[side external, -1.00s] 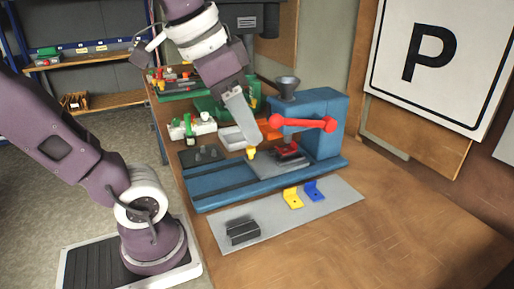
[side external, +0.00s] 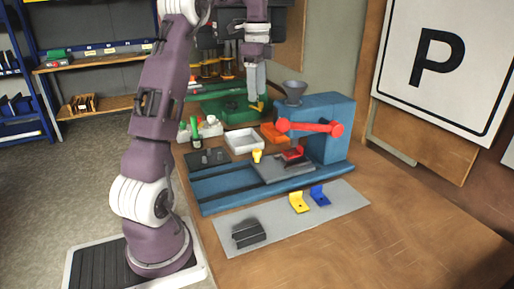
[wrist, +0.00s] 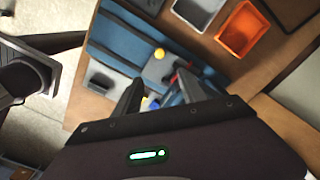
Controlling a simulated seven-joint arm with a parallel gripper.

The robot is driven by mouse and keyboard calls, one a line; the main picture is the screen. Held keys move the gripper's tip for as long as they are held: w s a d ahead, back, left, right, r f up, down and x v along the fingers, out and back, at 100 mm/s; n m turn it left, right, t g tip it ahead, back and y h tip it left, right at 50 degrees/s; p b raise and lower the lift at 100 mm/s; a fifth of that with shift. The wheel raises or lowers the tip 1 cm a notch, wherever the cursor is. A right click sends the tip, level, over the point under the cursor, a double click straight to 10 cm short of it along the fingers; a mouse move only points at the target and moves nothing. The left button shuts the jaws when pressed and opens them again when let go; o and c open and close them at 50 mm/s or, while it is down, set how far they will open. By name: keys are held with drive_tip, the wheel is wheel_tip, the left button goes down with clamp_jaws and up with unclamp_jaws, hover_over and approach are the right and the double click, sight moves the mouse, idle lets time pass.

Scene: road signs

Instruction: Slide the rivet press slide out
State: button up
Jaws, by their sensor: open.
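The blue rivet press (side external: 328,125) stands on the bench with a red lever (side external: 310,128) and a funnel on top. Its grey slide (side external: 270,173) lies on the blue base (side external: 225,192), partly under the press head. The slide carries a red part (side external: 293,153) and has a yellow knob (side external: 257,156) at its left end. My gripper (side external: 257,88) is open and empty, pointing down, well above and behind the knob in the side view. In the wrist view, the yellow knob (wrist: 159,53) shows beyond my open fingers (wrist: 158,95).
A white tray (side external: 243,141) and an orange bin (side external: 272,133) sit behind the press base. A grey mat (side external: 275,223) in front holds a yellow bracket (side external: 298,202), a blue bracket (side external: 319,196) and a dark block. The bench is clear at the front right.

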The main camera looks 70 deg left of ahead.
sight(257, 150)
wheel_tip(257, 150, down, 20)
drive_tip(key=shift+r, duration=0.25)
clamp_jaws()
drive_tip(key=shift+r, duration=0.1)
idle(1.1)
